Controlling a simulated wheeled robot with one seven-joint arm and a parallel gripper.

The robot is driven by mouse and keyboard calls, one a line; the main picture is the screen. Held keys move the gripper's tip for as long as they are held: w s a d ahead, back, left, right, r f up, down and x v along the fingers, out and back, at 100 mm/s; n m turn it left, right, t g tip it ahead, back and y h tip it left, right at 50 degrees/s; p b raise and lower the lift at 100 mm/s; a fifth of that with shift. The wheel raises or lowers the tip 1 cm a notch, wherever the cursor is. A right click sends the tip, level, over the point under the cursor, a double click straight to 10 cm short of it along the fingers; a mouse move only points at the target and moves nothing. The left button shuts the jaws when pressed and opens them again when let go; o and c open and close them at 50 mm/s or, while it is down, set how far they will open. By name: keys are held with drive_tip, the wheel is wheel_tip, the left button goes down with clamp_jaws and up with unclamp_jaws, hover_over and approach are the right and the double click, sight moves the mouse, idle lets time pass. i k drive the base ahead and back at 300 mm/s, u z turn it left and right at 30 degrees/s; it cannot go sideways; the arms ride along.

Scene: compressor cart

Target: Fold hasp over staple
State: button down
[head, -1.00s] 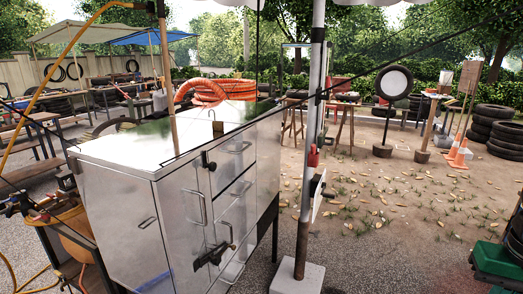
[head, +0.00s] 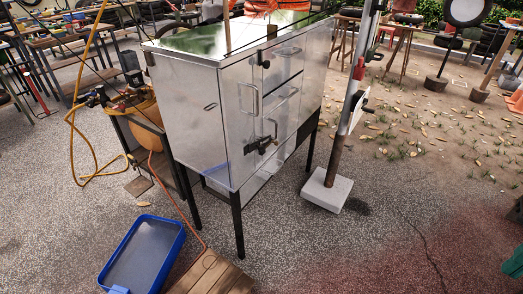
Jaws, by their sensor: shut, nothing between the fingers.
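The grey metal cabinet (head: 215,125) stands on dark legs in the middle of the head view. A dark latch fitting (head: 262,145) sits low on its front, with a bent dark piece standing out at its right. It looks like the hasp and staple, but it is too small to tell which part is which or how the hasp is turned. A second small dark fitting (head: 265,61) sits near the top edge of the front. A small brass-coloured block (head: 272,31), perhaps a padlock, stands on the cabinet top. My gripper is not in view.
A post in a white block (head: 327,190) stands close to the cabinet's right. A blue tray (head: 143,252) and wooden planks (head: 210,274) lie in front. An orange tank on a stand (head: 143,108) is at the left. Gravel ground is open at the front right.

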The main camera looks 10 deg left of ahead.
sight(257, 145)
drive_tip(key=z, duration=0.1)
drive_tip(key=i, duration=1)
drive_tip(key=u, duration=0.55)
